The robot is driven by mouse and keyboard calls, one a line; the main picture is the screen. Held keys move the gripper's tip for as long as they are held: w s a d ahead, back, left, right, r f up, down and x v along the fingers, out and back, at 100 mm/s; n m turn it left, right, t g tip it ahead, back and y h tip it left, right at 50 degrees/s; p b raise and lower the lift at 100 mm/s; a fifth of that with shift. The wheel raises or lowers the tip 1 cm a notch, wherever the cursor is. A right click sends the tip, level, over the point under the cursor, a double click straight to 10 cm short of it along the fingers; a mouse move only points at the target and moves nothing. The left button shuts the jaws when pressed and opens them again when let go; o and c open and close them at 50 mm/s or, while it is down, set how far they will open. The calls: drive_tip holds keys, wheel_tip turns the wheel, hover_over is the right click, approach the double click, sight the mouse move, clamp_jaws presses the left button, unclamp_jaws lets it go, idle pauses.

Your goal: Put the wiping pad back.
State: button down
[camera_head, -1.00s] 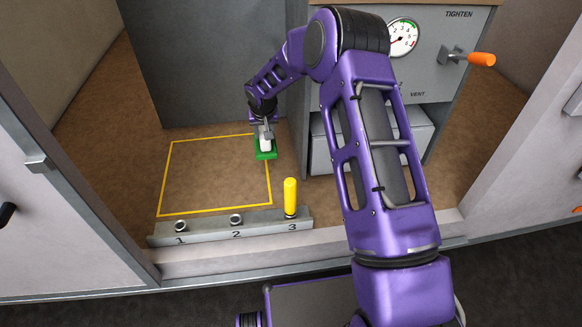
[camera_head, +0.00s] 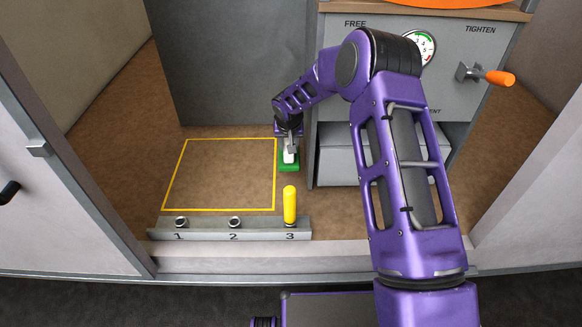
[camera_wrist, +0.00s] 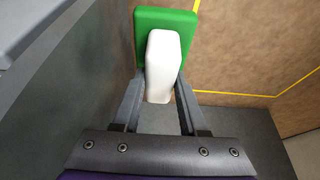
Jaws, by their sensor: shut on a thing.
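The wiping pad is a green pad (camera_head: 289,168) with a white handle (camera_head: 289,157). In the head view it is just right of the yellow outlined square (camera_head: 276,177) on the brown floor. My gripper (camera_head: 291,148) is shut on the white handle from above. In the wrist view the handle (camera_wrist: 160,65) sits between the two fingers of my gripper (camera_wrist: 159,90), with the green pad (camera_wrist: 165,20) beyond it. I cannot tell whether the pad touches the floor.
A grey rail (camera_head: 262,232) marked 1, 2, 3 runs along the front; a yellow peg (camera_head: 290,204) stands at 3. A grey cabinet (camera_head: 360,75) with a gauge and orange-handled lever (camera_head: 495,78) stands right. A dark grey panel (camera_head: 230,60) is behind. The outlined square is empty.

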drive_tip(key=shift+f+b, duration=0.3)
drive_tip(key=shift+f, duration=3.1)
drive_tip(key=shift+f, duration=0.1)
drive_tip(key=shift+f, duration=0.15)
drive_tip(key=shift+c, duration=2.2)
unclamp_jaws()
drive_tip(key=shift+r, duration=0.35)
drive_tip(key=p+v, duration=0.1)
drive_tip(key=v, duration=1)
drive_tip(key=shift+s+r, duration=0.15)
drive_tip(key=shift+r, duration=0.25)
